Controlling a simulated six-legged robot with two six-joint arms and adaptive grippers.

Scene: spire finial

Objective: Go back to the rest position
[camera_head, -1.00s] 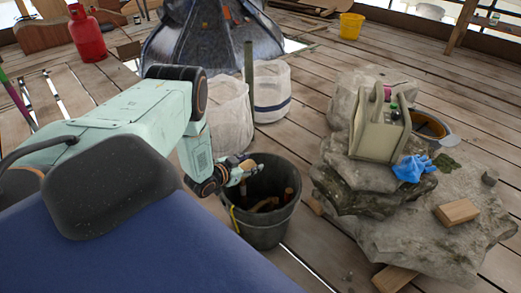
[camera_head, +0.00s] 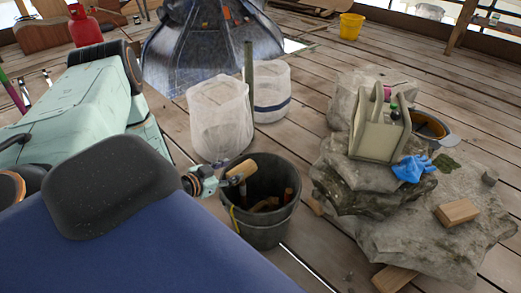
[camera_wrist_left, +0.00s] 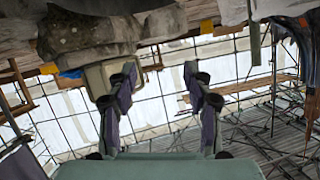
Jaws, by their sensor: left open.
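My left arm comes in from the left, bent, with its lower part hidden behind my dark pad. My left gripper (camera_head: 218,181) shows small at the near left rim of the dark bucket (camera_head: 264,229). In the left wrist view its fingers (camera_wrist_left: 163,88) are spread apart with nothing between them. A wooden handle (camera_head: 242,170) sticks up at the bucket's rim, close beyond the gripper; whether they touch I cannot tell. More wooden-handled items lie inside the bucket. My right gripper is not in view.
Stacked stones (camera_head: 350,175) on the right carry a beige tool carrier (camera_head: 375,140), a blue glove (camera_head: 412,168) and a wood block (camera_head: 457,212). White sacks (camera_head: 220,120) stand behind the bucket. A red gas cylinder (camera_head: 84,28) stands back left.

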